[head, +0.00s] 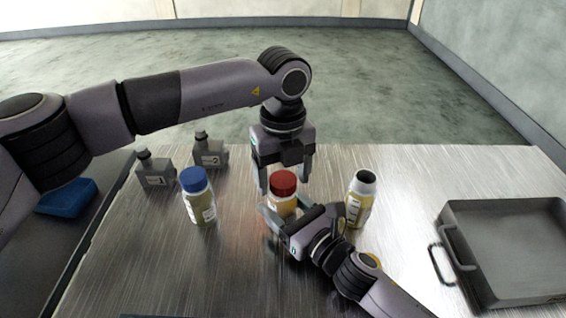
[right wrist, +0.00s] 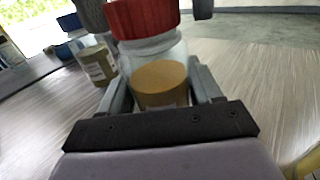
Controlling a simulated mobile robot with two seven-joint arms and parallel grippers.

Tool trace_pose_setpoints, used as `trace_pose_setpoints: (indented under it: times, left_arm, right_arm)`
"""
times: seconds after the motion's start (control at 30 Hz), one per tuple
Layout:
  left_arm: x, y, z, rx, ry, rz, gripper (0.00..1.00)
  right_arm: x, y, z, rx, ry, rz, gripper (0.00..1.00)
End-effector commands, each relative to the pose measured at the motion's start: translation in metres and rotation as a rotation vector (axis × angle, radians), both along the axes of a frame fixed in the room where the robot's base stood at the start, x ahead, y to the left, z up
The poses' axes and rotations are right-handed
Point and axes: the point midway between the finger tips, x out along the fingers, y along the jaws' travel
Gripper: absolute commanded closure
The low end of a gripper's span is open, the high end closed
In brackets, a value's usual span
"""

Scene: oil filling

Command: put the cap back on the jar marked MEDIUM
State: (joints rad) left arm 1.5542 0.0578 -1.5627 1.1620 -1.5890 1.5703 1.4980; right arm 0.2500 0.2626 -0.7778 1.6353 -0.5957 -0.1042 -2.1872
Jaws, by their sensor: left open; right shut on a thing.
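A jar (head: 283,206) with a red cap (head: 283,182) stands upright at the table's middle. My right gripper (head: 290,214) is shut on this jar's body; the right wrist view shows the jar (right wrist: 160,75) between its fingers, with tan contents. My left gripper (head: 284,178) is open, pointing down, its fingers on either side of the red cap. A jar with no cap (head: 360,203) stands to the right, its mouth open. A blue-capped jar (head: 199,205) stands to the left. I cannot read which label says MEDIUM.
Two grey bottles (head: 156,174) (head: 209,152) stand at the back left. A grey metal tray (head: 500,204) with a handle lies at the right. A blue object (head: 66,198) lies at far left.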

Motion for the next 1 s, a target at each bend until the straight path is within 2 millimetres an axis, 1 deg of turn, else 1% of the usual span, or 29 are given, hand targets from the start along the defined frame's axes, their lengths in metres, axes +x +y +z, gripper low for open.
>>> trace_pose_setpoints:
  times: [0.23, 0.27, 0.3, 0.37, 0.4, 0.43, 0.63, 0.73, 0.87, 1.0]
  left_arm:
    - [0.0001, 0.0001, -0.0007, 0.0, 0.0, 0.0, 0.27]
    - [0.0001, 0.0001, -0.0007, 0.0, 0.0, 0.0, 0.33]
    - [0.0001, 0.0001, -0.0006, 0.0, 0.0, 0.0, 0.46]
    - [0.0001, 0.0001, -0.0006, 0.0, 0.0, 0.0, 0.66]
    - [0.0001, 0.0001, -0.0005, 0.0, 0.0, 0.0, 0.79]
    - [0.0001, 0.0001, -0.0005, 0.0, 0.0, 0.0, 0.84]
    - [0.0, 0.0001, -0.0004, 0.001, 0.0, -0.006, 0.85]
    - [0.0, 0.0001, -0.0004, 0.001, 0.0, -0.061, 0.85]
    - [0.0, 0.0001, -0.0005, 0.001, 0.0, -0.233, 0.85]
    - [0.0, 0.0, -0.0006, 0.001, 0.0, -0.459, 0.85]
  right_arm:
    - [-0.0001, 0.0, -0.0004, -0.001, 0.001, 0.0, 1.0]
    - [-0.0001, 0.0, -0.0004, -0.001, 0.001, 0.0, 1.0]
    - [-0.0001, 0.0, -0.0004, -0.001, 0.001, 0.0, 1.0]
    - [-0.0001, 0.0, -0.0004, -0.001, 0.001, 0.0, 1.0]
    - [-0.0001, 0.0, -0.0004, -0.001, 0.001, 0.0, 1.0]
    - [-0.0001, 0.0, -0.0004, -0.001, 0.001, 0.0, 1.0]
    - [-0.0001, -0.0001, -0.0004, -0.001, 0.001, 0.0, 1.0]
    - [-0.0001, -0.0001, -0.0004, -0.001, 0.001, 0.0, 1.0]
    - [-0.0001, -0.0001, -0.0004, -0.001, 0.001, 0.0, 1.0]
    - [0.0, -0.0001, -0.0004, -0.001, 0.001, 0.0, 1.0]
